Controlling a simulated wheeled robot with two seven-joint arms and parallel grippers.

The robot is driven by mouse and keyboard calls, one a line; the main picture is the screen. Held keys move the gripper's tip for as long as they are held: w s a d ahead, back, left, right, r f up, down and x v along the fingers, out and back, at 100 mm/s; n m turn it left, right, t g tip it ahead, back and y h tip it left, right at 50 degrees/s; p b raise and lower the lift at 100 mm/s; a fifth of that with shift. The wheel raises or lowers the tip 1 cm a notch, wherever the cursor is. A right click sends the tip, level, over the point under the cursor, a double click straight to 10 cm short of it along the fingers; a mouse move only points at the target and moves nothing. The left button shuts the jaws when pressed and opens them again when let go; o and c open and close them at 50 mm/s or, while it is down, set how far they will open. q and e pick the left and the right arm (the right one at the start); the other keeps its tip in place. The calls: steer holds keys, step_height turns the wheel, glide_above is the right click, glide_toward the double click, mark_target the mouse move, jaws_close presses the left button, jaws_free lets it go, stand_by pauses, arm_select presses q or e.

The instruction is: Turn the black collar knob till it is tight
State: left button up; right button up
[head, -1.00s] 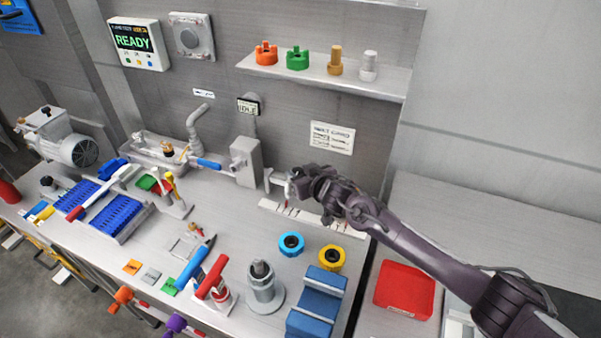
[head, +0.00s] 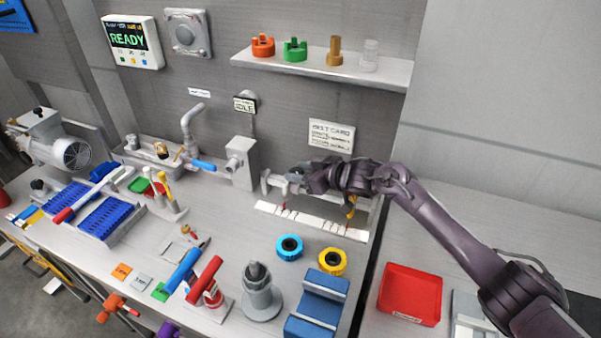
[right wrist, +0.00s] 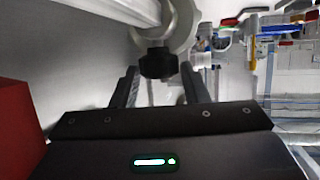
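The black collar knob (right wrist: 158,64) shows in the right wrist view, below a pale grey ring-shaped collar (right wrist: 165,25). My right gripper (right wrist: 159,76) is open, with one finger on each side of the knob. Narrow gaps seem to show between the fingers and the knob. In the head view my right gripper (head: 302,179) is beside the grey fitting (head: 274,183) at the back of the bench, and the gripper and arm hide the knob. My left gripper is not in view.
Below the gripper lies a white marked strip (head: 310,221) on the bench. Blue (head: 289,246) and yellow (head: 332,261) rings, a blue block (head: 318,300) and a grey post (head: 261,292) stand in front. A red tray (head: 410,294) is to the right.

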steer(key=o, duration=0.3)
steer(key=shift+d, duration=0.1)
steer(key=b+v, duration=0.1)
steer(key=v, duration=0.6)
steer(key=shift+s+d+r, duration=0.15)
steer(key=shift+s+d, duration=0.05)
steer(key=shift+s, duration=0.05)
